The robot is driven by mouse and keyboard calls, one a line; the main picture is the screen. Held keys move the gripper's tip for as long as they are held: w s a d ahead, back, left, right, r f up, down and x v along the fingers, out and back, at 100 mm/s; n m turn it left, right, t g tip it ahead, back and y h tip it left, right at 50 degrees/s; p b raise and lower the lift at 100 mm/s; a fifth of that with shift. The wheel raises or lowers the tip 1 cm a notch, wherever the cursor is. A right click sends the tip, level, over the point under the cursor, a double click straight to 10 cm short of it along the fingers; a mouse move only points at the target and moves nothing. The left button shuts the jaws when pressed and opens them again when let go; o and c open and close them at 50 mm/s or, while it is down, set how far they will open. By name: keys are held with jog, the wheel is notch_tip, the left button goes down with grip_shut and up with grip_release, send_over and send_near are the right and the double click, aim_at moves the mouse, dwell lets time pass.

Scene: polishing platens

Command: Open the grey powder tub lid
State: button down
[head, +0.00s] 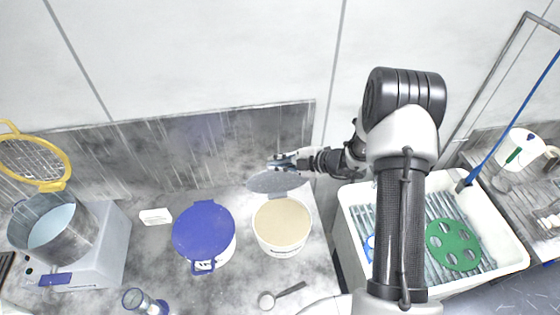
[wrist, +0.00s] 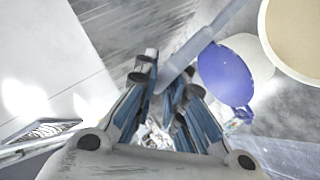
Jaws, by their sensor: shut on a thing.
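The grey powder tub (head: 283,249) is a white round tub in the middle of the counter in the head view. Its top is uncovered and pale beige powder (head: 282,222) shows inside. The grey lid (head: 270,183) is raised and tilted above the tub's back rim; I cannot tell whether it still joins the rim. My gripper (head: 285,163) is shut on the lid's edge, behind and above the tub. In the wrist view, my gripper (wrist: 160,92) has a thin grey strip, apparently the lid (wrist: 205,38), between its fingertips. The tub (wrist: 264,28) shows at upper right.
A blue-lidded tub (head: 203,230) stands just left of the open tub. A scoop (head: 267,300) lies in front. A metal pot on a white device (head: 97,245) stands at left. A white sink (head: 500,262) with a green disc (head: 452,245) is at right. A wall is close behind.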

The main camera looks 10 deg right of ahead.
jog(key=c, duration=1.7)
grip_release()
jog(key=shift+o, duration=0.2)
jog(key=v, duration=1.2)
